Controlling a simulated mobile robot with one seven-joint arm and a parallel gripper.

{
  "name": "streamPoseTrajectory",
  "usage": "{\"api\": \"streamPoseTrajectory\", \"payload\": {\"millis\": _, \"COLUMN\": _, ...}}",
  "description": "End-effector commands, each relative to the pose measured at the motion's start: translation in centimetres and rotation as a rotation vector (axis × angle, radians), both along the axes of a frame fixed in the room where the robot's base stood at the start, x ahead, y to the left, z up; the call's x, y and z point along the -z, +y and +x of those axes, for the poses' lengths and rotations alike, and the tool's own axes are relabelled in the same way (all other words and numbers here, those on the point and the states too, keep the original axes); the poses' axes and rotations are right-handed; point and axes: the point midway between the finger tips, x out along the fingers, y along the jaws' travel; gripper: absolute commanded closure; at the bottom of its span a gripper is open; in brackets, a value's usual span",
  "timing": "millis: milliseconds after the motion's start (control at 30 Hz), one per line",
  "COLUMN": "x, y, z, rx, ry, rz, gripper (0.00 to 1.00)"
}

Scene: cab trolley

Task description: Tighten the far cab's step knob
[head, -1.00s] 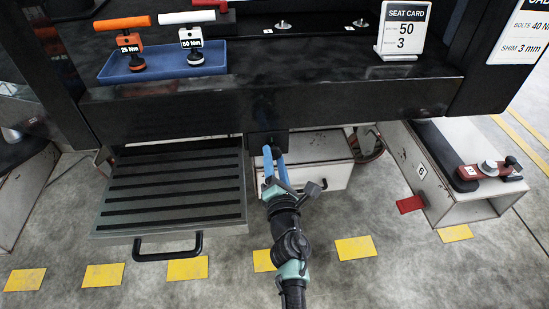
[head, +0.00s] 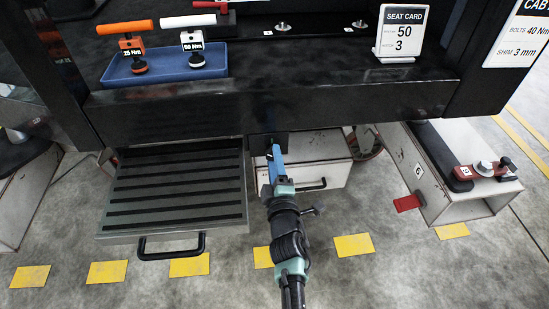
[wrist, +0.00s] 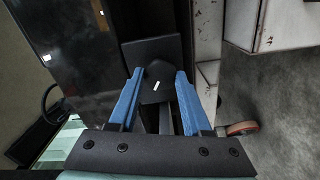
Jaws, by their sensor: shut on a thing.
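The step knob (wrist: 158,70) is black and rounded, with a short white mark, on a dark square plate (wrist: 139,50) in the wrist view. My gripper (wrist: 158,76) has its two blue fingers on either side of the knob and is shut on it. In the head view my gripper (head: 274,150) reaches up to the underside of the cab's dark front edge, and its fingers hide the knob. The cab step (head: 175,192), a grey tread with black strips and a black front handle, sticks out just left of my gripper.
A blue tray (head: 215,73) holds an orange 25 Nm and a white 50 Nm torque tool. A seat card (head: 398,33) stands on the cab floor. A white drawer box (head: 318,172) is beside my gripper, and a white beam (head: 430,178) stands at right. Floor in front is clear.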

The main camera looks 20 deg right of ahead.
Motion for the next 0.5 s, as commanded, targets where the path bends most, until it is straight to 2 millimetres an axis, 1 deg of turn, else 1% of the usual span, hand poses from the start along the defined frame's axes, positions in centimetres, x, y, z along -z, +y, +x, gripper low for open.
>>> {"api": "streamPoseTrajectory", "payload": {"millis": 500, "x": -0.01, "y": 0.06, "z": -0.06, "rx": 0.000, "ry": -0.133, "rz": 0.473, "gripper": 1.00}}
